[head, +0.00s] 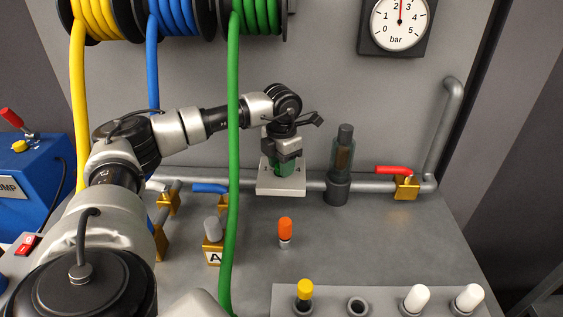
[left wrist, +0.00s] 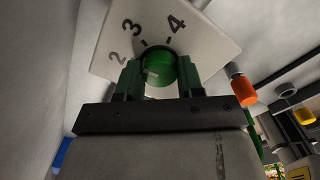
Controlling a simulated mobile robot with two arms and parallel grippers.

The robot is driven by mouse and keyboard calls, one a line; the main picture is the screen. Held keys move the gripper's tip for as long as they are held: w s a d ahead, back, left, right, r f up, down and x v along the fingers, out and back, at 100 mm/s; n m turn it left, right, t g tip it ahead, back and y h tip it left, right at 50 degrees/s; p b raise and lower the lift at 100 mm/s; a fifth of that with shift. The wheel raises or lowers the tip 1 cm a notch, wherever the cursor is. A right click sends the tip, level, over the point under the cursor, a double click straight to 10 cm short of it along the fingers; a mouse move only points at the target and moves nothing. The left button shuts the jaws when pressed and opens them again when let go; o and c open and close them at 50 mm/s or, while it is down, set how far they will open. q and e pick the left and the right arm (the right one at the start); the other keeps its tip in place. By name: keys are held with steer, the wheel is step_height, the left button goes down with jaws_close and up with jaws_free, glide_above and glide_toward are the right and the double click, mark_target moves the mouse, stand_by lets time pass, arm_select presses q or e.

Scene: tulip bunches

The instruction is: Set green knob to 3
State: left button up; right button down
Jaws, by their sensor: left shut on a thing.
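The green knob (head: 283,169) sits on a white dial plate (head: 281,189) in the middle of the head view, mostly hidden by my left gripper (head: 287,157). In the left wrist view the knob (left wrist: 158,68) lies between the two dark green fingers of my left gripper (left wrist: 159,80), which is shut on it. The dial plate (left wrist: 205,45) shows the numbers 2, 3 and 4. A small pale mark is on the knob's face, towards its lower left; which number it indicates is unclear. My right gripper is not in view.
A green hose (head: 232,150) hangs in front of my left arm. A pressure gauge (head: 399,24) is on the wall. A dark cylinder (head: 341,165) stands right of the dial, and a red-handled valve (head: 405,186) is farther right. An orange-capped piece (head: 285,231) stands in front.

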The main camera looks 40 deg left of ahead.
arm_select(q)
steer(key=m, duration=0.5)
steer(key=shift+w+r+m, duration=0.1)
steer(key=shift+m, duration=0.2)
stand_by(0.4)
steer(key=o, duration=0.9)
step_height(320, 180, up, 8)
steer(key=shift+f, duration=0.25)
steer(key=shift+f, duration=0.1)
